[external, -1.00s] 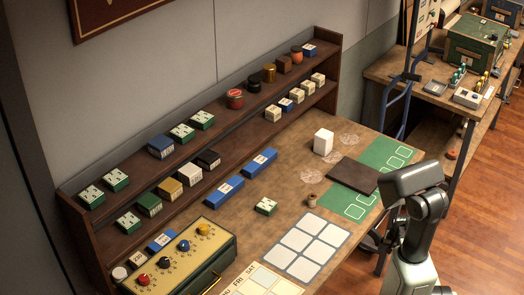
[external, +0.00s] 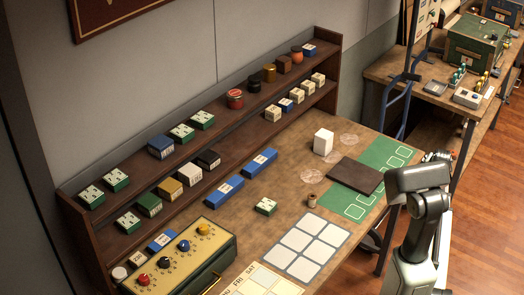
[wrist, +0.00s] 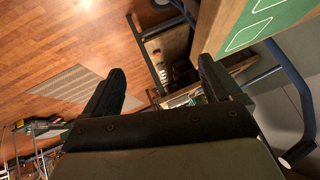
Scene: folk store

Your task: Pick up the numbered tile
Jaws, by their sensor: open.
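Similar green-and-white tiles stand on the shelves, such as one on the upper shelf (external: 202,120) and one at the lower left (external: 128,221). The markings are too small to read, so I cannot tell which is the numbered tile. My gripper (wrist: 165,82) is open and empty in the wrist view, with floor and the table's edge beyond it. In the external view my arm is at the right, off the table's front edge; its fingers are not clearly visible there.
The grid sheet (external: 306,246), a dark flat slab (external: 355,176), a white block (external: 323,141) and a small brown spool (external: 312,200) are on the table. A green mat (external: 352,204) lies at its right end. A knobbed control box (external: 210,228) stands at the left.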

